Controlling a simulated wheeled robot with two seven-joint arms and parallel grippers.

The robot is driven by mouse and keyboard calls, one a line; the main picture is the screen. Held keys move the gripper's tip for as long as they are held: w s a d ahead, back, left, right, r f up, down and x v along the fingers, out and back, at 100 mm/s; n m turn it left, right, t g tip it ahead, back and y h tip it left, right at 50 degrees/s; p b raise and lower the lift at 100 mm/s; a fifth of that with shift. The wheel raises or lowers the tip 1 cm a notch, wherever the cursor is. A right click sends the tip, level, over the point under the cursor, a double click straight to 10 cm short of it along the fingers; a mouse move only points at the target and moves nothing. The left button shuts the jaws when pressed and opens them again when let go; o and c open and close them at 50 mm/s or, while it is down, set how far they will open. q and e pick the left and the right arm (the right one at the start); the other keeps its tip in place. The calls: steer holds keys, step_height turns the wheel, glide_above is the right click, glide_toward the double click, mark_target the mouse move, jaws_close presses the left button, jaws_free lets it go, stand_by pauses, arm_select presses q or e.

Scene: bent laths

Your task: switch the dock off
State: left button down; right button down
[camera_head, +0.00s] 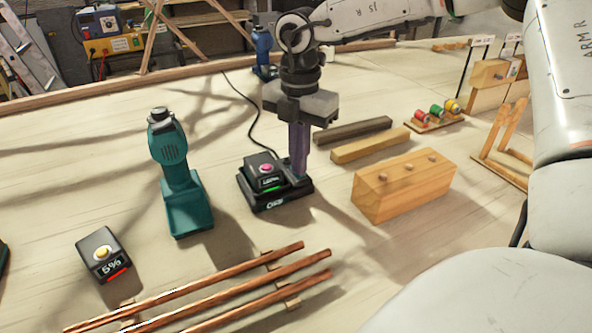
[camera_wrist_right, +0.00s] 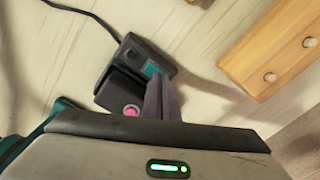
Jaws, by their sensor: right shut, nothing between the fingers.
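The dock (camera_head: 277,202) is a black base with a cable, a lit label on its front that seems to start with "Char", and a battery (camera_head: 262,172) seated on its left part. The battery has a pink button, a small display and a green bar. My right gripper (camera_head: 299,172) is shut and empty, pointing down over the dock's right part beside the battery. In the right wrist view, the fingers (camera_wrist_right: 160,92) reach over the dock (camera_wrist_right: 130,53) near a teal patch on it. I cannot tell whether they touch it. My left gripper is not in view.
A teal drill (camera_head: 178,175) stands left of the dock. A second battery (camera_head: 102,253) reading 5% with a red bar lies front left. Copper-coloured rods (camera_head: 220,290) lie in front. A wooden block with pegs (camera_head: 402,184) and two bars (camera_head: 370,144) are to the right.

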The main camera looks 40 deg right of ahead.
steer(key=shift+f, duration=0.2)
steer(key=shift+r, duration=0.1)
step_height(320, 180, up, 7)
steer(key=p, duration=0.3)
stand_by(0.6)
stand_by(0.5)
